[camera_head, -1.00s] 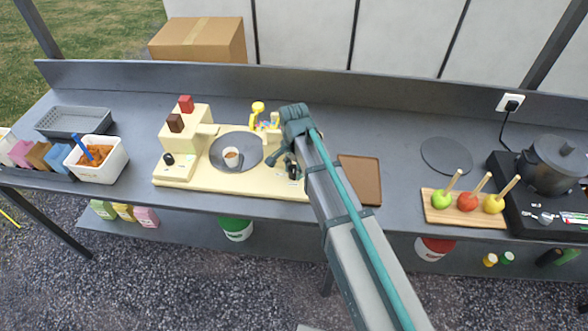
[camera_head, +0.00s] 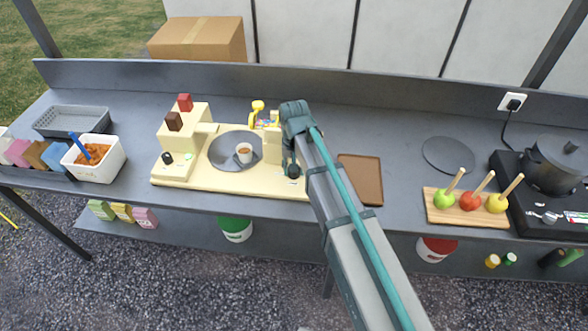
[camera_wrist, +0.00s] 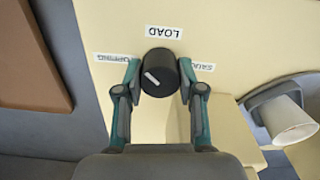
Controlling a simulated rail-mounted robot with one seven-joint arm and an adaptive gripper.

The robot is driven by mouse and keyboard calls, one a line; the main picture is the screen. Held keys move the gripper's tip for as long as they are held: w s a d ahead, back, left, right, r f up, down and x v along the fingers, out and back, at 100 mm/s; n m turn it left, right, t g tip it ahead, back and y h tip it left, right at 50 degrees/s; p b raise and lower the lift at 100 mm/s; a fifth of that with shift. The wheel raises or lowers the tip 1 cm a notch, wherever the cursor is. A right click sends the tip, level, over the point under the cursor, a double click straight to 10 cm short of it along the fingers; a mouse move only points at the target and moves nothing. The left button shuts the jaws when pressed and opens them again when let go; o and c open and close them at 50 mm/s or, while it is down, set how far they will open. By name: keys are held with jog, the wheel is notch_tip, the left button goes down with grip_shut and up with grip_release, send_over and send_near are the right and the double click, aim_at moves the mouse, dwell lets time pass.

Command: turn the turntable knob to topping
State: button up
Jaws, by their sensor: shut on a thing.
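In the wrist view the black turntable knob (camera_wrist: 160,82) with a white pointer mark sits on the cream machine (camera_wrist: 228,120). My gripper (camera_wrist: 158,67) has one finger on each side of the knob and is shut on it. The topping label (camera_wrist: 113,57) is left of the knob, the load label (camera_wrist: 163,32) above it, and the sauce label (camera_wrist: 203,67) right of it, partly behind a finger. The mark lies on the knob's left part; I cannot tell exactly which label it points at. In the head view a cup (camera_head: 244,153) stands on the grey turntable (camera_head: 224,150).
A brown tray (camera_head: 361,190) lies just right of my arm. A board (camera_head: 438,212) with apples on sticks and a pot (camera_head: 556,165) are farther right. A white tub (camera_head: 97,173) and a grey basket (camera_head: 72,133) stand left. Counter behind my gripper is mostly clear.

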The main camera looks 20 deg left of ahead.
jog(key=n, duration=0.4)
jog(key=shift+n+b, duration=0.4)
jog(key=shift+n, duration=1.7)
jog(key=o, duration=1.1)
jog(key=shift+o, duration=0.2)
notch_tip(320, 180, up, 12)
